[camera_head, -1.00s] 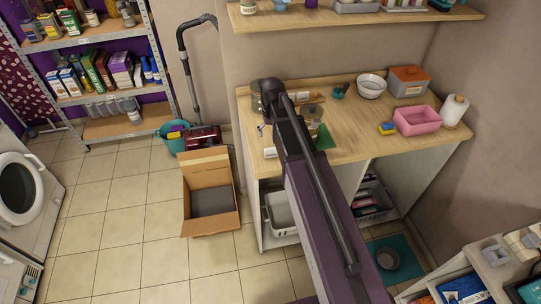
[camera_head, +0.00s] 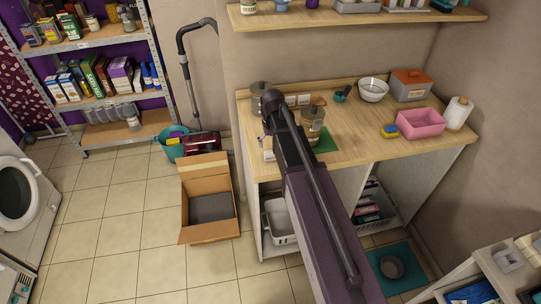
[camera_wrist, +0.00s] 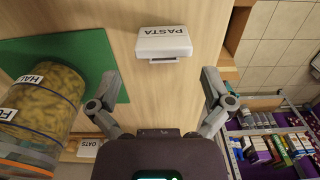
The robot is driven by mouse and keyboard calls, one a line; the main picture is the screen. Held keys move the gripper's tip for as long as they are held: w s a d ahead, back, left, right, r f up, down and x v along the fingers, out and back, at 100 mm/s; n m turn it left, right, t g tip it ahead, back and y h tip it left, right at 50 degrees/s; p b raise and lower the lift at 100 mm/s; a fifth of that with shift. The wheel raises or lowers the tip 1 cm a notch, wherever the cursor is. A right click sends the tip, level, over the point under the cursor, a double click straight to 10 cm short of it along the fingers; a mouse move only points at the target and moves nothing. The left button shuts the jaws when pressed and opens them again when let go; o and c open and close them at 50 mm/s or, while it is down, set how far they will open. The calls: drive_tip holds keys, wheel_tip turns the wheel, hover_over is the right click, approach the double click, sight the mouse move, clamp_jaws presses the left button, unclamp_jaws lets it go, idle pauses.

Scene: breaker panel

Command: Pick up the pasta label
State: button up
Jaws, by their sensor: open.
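The pasta label (camera_wrist: 164,42) is a small white block marked PASTA, lying on the wooden counter in the upper middle of the wrist view. My gripper (camera_wrist: 159,78) is open and empty, its fingers spread to the left and right below the label, apart from it. In the head view my arm hides most of the gripper. A small white piece (camera_head: 268,155) shows at the counter's front left there; I cannot tell which label it is.
An OATS label (camera_wrist: 88,148) is near my left finger. The counter (camera_head: 360,140) also holds a pink bin (camera_head: 420,124). An open cardboard box (camera_head: 208,232) stands on the floor.

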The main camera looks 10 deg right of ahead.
sight(271, 154)
drive_tip(key=shift+f, duration=0.15)
wheel_tip(271, 154, down, 5)
drive_tip(key=b, duration=0.5)
drive_tip(key=shift+a, duration=0.15)
idle(0.5)
drive_tip(key=c, duration=0.8)
